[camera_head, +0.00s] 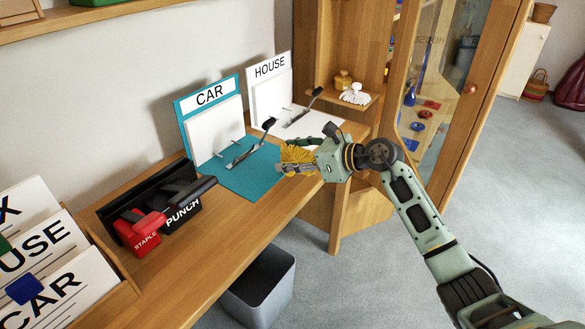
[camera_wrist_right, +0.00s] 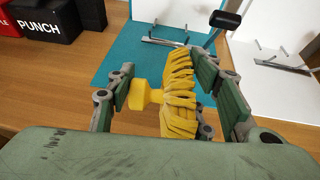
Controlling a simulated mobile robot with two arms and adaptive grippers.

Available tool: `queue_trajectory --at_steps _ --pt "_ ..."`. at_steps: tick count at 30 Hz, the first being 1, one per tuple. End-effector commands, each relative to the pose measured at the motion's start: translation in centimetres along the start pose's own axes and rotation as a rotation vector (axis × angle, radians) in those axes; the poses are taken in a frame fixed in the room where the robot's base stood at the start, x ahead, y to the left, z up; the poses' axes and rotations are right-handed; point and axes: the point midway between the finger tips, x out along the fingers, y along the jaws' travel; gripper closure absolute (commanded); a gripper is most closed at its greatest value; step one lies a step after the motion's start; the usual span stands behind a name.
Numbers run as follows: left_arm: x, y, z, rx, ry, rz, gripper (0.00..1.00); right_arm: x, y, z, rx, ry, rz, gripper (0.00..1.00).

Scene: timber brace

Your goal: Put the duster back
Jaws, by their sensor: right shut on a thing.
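A yellow duster (camera_head: 294,154) with a stubby knob handle and a fringed head is held in my right gripper (camera_head: 284,168). In the right wrist view, the fringed duster (camera_wrist_right: 178,100) sits between the two green fingers of my right gripper (camera_wrist_right: 165,92), with its knob pointing left. The gripper is shut on it, above the bench near its front edge and the teal CAR mat. A small corner shelf (camera_head: 372,98) at the back holds a white fringed duster (camera_head: 355,95) and a yellow object (camera_head: 343,80). My left gripper is not in view.
The CAR board (camera_head: 212,118) and HOUSE board (camera_head: 272,88) stand along the wall, with metal clips before them. A red stapler (camera_head: 142,228) and black punch (camera_head: 185,212) stand left. A grey bin (camera_head: 262,285) is below. A glass cabinet door (camera_head: 440,75) stands right of the shelf.

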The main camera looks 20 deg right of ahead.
Motion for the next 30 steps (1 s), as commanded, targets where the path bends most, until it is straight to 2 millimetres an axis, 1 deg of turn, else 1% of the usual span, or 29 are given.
queue_trajectory --at_steps 1,3,6,19,28,29,30 --pt "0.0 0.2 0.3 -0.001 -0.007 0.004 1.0 0.5 0.1 -1.1 0.006 0.002 0.002 0.79" --pt "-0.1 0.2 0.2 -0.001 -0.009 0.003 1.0 0.8 0.1 -2.0 0.005 0.001 0.002 0.79" --pt "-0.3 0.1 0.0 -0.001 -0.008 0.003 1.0 1.1 0.0 -2.7 0.003 0.0 0.001 0.79" --pt "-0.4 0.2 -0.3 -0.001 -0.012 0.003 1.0 1.2 0.0 -3.0 0.0 0.002 0.001 0.79" --pt "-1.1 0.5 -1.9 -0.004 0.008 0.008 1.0 1.4 0.0 -3.3 0.0 0.002 0.001 0.79" --pt "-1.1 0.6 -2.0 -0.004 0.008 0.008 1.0 1.4 0.0 -3.3 0.001 0.002 0.001 0.52" --pt "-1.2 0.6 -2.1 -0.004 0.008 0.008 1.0 1.4 0.0 -3.3 0.001 0.002 0.001 0.48"
